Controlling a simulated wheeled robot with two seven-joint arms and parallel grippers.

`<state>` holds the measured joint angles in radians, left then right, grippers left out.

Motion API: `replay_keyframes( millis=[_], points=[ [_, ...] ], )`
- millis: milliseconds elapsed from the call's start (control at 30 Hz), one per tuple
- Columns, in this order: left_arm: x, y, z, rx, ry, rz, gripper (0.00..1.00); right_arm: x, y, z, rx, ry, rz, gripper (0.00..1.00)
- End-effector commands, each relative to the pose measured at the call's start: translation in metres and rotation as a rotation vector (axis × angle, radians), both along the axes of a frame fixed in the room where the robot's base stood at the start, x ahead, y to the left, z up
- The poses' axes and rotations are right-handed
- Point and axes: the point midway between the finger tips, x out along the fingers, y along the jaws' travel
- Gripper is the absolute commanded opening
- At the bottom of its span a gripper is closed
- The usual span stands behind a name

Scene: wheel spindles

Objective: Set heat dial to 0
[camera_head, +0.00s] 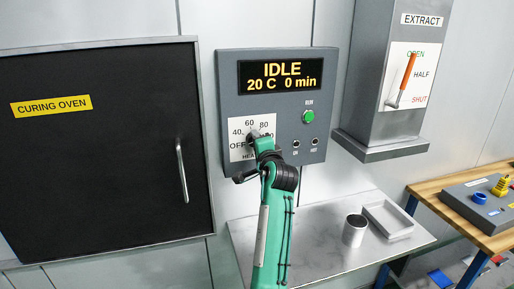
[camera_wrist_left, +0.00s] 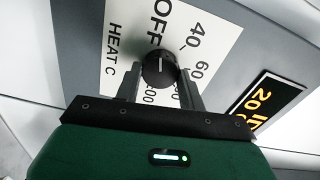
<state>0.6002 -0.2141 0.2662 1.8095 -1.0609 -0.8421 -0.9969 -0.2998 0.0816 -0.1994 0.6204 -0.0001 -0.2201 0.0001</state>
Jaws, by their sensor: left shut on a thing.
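The heat dial is a round black knob (camera_wrist_left: 158,70) on a white plate marked OFF, 40, 60 and further numbers, with HEAT C beside it. In the left wrist view its white pointer line points toward OFF. In the head view the knob (camera_head: 254,135) is mostly hidden behind my gripper. My left gripper (camera_head: 261,143) is at the panel, its fingers on either side of the knob and shut on it; it also shows in the left wrist view (camera_wrist_left: 158,84). The display (camera_head: 281,76) reads IDLE, 20 C, 0 min. My right gripper is not in view.
The curing oven door (camera_head: 100,150) with its handle is at left. A green button (camera_head: 308,117) is on the panel. The extract lever (camera_head: 402,80) is at upper right. A metal shelf (camera_head: 330,255) below holds a cup (camera_head: 354,232) and a tray (camera_head: 388,220).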

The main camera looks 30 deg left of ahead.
Motion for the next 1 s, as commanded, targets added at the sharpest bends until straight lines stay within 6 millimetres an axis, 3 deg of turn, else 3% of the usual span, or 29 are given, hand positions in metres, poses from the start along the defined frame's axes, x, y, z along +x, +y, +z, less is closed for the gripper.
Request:
replay_keyframes(
  millis=[667, 700, 767, 1000],
  points=[
    [0.0001, 0.0001, -0.0001, -0.038, -0.043, 0.000, 0.17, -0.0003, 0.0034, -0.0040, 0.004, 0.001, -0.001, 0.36],
    [0.0001, 0.0001, -0.0001, -0.038, -0.043, 0.000, 0.48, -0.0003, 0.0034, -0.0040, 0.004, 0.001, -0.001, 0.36],
    [0.0001, 0.0001, -0.0001, -0.038, -0.043, 0.000, 0.60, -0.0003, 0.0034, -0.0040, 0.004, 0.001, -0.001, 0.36],
    [0.0000, 0.0000, -0.0001, -0.037, -0.042, 0.000, 0.62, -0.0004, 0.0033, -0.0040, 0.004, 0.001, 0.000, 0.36]
  ],
)
